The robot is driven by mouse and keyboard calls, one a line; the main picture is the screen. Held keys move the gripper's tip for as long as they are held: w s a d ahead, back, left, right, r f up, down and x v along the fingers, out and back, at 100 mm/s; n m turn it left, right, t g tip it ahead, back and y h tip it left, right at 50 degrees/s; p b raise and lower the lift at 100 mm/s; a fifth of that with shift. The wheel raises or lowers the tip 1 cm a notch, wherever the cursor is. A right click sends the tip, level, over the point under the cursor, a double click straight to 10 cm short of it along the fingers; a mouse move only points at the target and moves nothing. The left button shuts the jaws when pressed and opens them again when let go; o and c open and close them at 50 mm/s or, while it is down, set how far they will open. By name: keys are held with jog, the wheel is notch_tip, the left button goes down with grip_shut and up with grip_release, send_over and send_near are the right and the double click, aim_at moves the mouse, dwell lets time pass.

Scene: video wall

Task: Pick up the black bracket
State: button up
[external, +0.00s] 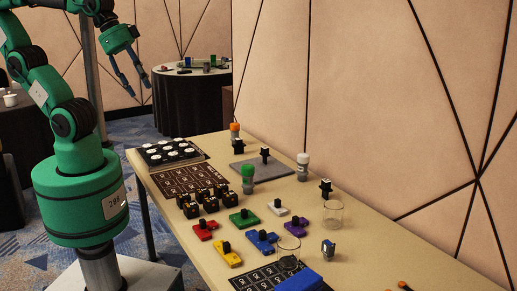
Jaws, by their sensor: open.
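Several small black pieces are on the table, and at this size I cannot tell which is the black bracket. One small black piece (265,154) stands on a grey plate (258,168) in the back half of the table. Another black piece (239,147) stands near that plate's far edge. A black piece with a pale part (326,187) is near the wall side. My gripper (140,89) is open and empty, fingers pointing down, high up at the upper left and well apart from all of these.
A black tray with white discs (168,152) is at the table's far left. Black blocks (207,199) and coloured pieces with black knobs (243,218) fill the middle. Clear glasses (331,214) and capped jars (303,167) stand nearby. The wall borders the table's right side.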

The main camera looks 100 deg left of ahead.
jog(key=shift+o, duration=0.3)
jog(key=w+a+r+n+g+y+p, duration=0.1)
jog(key=w+a+r+n+g+p, duration=0.15)
jog(key=w+a+n, duration=0.9)
jog(key=w+a+f+n+p, duration=0.1)
jog(key=w+a+f+p, duration=0.3)
jog(key=a, duration=0.7)
jog(key=w+a+f+n+b, duration=0.1)
jog(key=w+a, duration=0.6)
jog(key=a, duration=0.4)
jog(key=s+a+f+n+g+p, duration=0.1)
jog(key=a+f+n, duration=0.2)
jog(key=a+f, duration=0.5)
jog(key=s+a+f+n+g+p, duration=0.1)
jog(key=s+a+f+n, duration=0.2)
jog(key=a, duration=0.9)
jog(key=s+a+f+n+p, duration=0.1)
jog(key=s+a+f+n, duration=0.2)
jog(key=a+f, duration=0.5)
jog(key=s+a+f+n+g+h+p, duration=0.1)
jog(key=s+a+f+n, duration=0.2)
jog(key=s+a+f, duration=0.2)
notch_tip(320, 180, down, 3)
jog(key=a, duration=0.2)
jog(key=shift+s+a, duration=0.3)
jog(key=shift+a, duration=0.1)
